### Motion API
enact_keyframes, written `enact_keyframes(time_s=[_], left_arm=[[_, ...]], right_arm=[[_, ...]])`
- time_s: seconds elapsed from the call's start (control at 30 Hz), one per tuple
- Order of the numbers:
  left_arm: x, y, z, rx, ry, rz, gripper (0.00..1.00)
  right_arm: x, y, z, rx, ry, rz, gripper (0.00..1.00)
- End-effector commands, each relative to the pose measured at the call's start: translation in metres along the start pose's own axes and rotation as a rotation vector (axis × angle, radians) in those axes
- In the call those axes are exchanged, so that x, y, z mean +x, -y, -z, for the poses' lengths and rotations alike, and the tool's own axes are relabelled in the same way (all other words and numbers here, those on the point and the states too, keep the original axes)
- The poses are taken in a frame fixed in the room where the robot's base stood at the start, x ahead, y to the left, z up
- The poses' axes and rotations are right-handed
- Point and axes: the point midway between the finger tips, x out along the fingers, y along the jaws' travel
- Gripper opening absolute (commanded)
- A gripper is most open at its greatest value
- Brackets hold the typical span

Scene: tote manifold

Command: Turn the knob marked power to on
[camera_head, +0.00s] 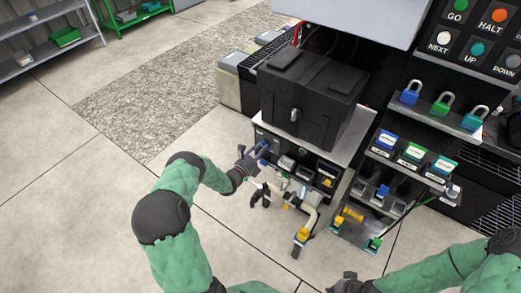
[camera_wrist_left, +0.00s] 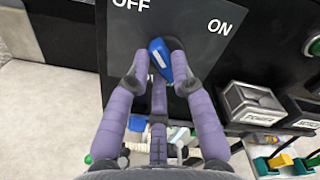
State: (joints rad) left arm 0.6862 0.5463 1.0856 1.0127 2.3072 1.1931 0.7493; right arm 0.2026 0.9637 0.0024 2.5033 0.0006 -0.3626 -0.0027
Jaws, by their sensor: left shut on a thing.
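The blue knob (camera_wrist_left: 159,56) sits on a dark panel (camera_wrist_left: 125,40) with white OFF and ON lettering. In the left wrist view its white mark leans up and left, to the OFF side. My left gripper (camera_wrist_left: 160,74) is shut on the knob, with fingers on both sides of it. In the head view my left gripper (camera_head: 247,161) is at the left end of the black cabinet front, and a bit of the blue knob (camera_head: 262,147) shows there.
A black tote (camera_head: 312,95) stands on the cabinet above the panel. Pale pipes with valves (camera_head: 303,235) stand below and in front. Shelves with padlocks (camera_head: 440,105) and labelled bins (camera_head: 411,155) are to the right. The floor at left is clear.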

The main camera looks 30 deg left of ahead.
Motion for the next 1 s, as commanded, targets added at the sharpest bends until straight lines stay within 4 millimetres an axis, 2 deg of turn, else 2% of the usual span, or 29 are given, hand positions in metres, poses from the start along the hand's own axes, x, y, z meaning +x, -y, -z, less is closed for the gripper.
enact_keyframes(time_s=[0.27, 1.0], left_arm=[[-0.0004, 0.0004, -0.0007, 0.177, -0.001, -0.001, 0.0], [-0.0005, 0.0031, -0.0027, 0.876, -0.001, -0.001, 0.0]], right_arm=[[-0.003, 0.0011, -0.0002, 0.0, 0.0, 0.0, 0.0], [-0.0098, 0.0035, -0.0004, 0.0, 0.0, 0.0, 0.0]])
